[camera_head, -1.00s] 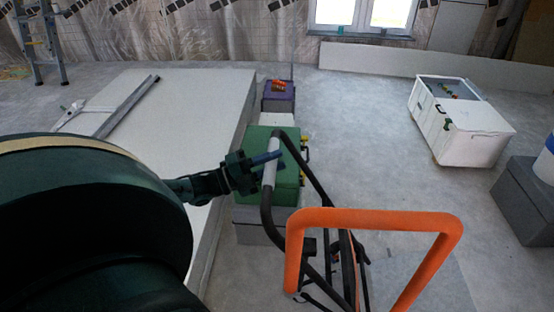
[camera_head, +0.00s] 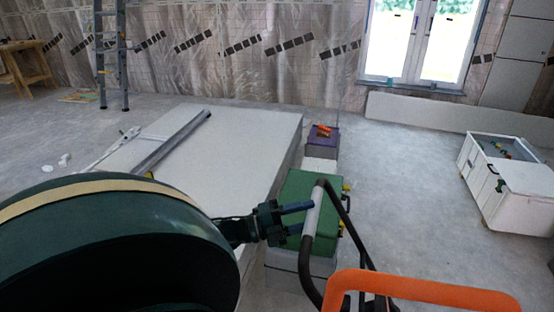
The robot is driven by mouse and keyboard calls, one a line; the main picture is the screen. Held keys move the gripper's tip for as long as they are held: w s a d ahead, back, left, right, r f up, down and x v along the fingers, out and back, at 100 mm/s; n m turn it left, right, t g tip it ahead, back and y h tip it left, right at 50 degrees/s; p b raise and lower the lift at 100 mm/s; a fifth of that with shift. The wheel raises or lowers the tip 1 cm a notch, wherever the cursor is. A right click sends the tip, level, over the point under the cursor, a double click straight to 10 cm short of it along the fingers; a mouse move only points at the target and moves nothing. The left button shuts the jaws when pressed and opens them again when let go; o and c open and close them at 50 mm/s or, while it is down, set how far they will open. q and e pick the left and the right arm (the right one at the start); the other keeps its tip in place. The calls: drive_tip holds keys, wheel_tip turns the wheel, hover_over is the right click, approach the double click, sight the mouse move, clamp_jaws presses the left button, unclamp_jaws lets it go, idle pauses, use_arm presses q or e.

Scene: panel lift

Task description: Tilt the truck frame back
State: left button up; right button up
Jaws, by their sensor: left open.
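The truck frame shows at the lower right of the view. It has a black tubular handle (camera_head: 340,213) with a light grey grip section (camera_head: 312,209) and an orange bar (camera_head: 430,287); its lower part is cut off by the picture's edge. My left gripper (camera_head: 298,218) comes in from the left, open, with its two dark blue fingers pointing right at the grey grip section. Whether the fingers touch the grip or reach around it, I cannot tell. My right gripper is not in view.
A large pale panel stack (camera_head: 230,150) with a metal profile (camera_head: 172,142) on it lies left. A green case (camera_head: 318,240) stands on grey boxes behind the handle. A purple box (camera_head: 322,144), white cabinet (camera_head: 505,185) and stepladder (camera_head: 112,55) stand farther off. Floor at right centre is clear.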

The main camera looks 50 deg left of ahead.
use_arm(q)
drive_tip(key=v, duration=1.1)
drive_tip(key=shift+p, duration=0.4)
